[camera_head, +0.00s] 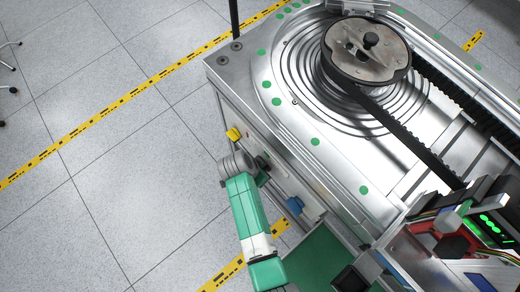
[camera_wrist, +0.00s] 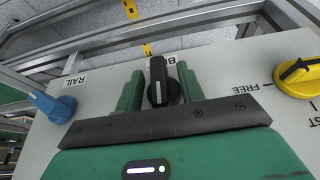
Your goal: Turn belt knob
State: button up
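The belt knob (camera_wrist: 161,82) is black, with its grip upright in the wrist view. A label starting with "B" shows beside it, partly covered. My gripper (camera_wrist: 160,76) has one green finger on each side of the knob. The fingers stand apart, with a narrow gap to the knob's grip, and I see no clear contact. In the head view my gripper (camera_head: 262,172) is at the machine's side panel, and the knob is mostly hidden there.
A blue knob (camera_wrist: 54,106) labelled RAIL is to the left on the panel. A yellow knob (camera_wrist: 298,76) near the word FREE is to the right. Metal frame bars (camera_wrist: 90,42) run beyond the panel edge. A belt pulley (camera_head: 366,50) sits on the machine top.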

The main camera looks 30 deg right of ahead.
jog(key=p+v, duration=0.3)
jog(key=v, duration=0.4)
jog(key=shift+r, duration=0.4)
jog(key=shift+a, duration=0.15)
